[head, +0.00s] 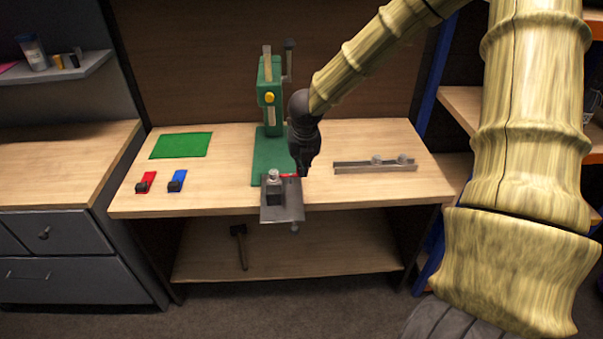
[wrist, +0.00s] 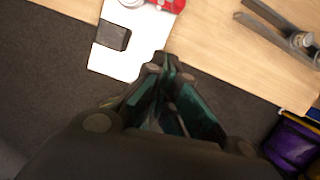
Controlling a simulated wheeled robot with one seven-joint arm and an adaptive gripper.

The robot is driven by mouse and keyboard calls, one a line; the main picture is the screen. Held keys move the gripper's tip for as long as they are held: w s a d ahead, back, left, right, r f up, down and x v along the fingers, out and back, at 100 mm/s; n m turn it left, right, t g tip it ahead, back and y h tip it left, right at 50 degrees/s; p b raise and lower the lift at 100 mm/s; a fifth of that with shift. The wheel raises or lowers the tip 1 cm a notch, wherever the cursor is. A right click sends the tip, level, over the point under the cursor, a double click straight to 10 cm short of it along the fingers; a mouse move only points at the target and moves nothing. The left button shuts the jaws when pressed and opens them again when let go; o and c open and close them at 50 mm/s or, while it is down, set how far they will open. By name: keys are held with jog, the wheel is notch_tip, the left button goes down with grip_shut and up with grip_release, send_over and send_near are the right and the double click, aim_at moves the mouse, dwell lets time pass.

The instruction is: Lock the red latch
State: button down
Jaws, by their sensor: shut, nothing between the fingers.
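A small red latch-like piece (head: 147,179) with a black block at its near end lies on the left of the workbench, beside a similar blue piece (head: 178,177). Another red part (head: 290,175) shows at the metal fixture on the bench's front edge, partly hidden by my gripper; it also shows at the top of the wrist view (wrist: 170,5). I cannot tell which red piece is the latch, nor its locked state. My gripper (head: 303,172) points down just right of the fixture's red part. In the wrist view its fingertips (wrist: 165,66) are together and empty, close to the metal plate.
The metal fixture (head: 283,212) overhangs the workbench front. A green press (head: 270,100) stands behind it. A metal rail (head: 375,168) lies to the right, and a green mat (head: 181,146) back left. A hammer (head: 241,247) is at the lower shelf. Bare wood lies between mat and press.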

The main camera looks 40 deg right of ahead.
jog(key=shift+v, duration=0.95)
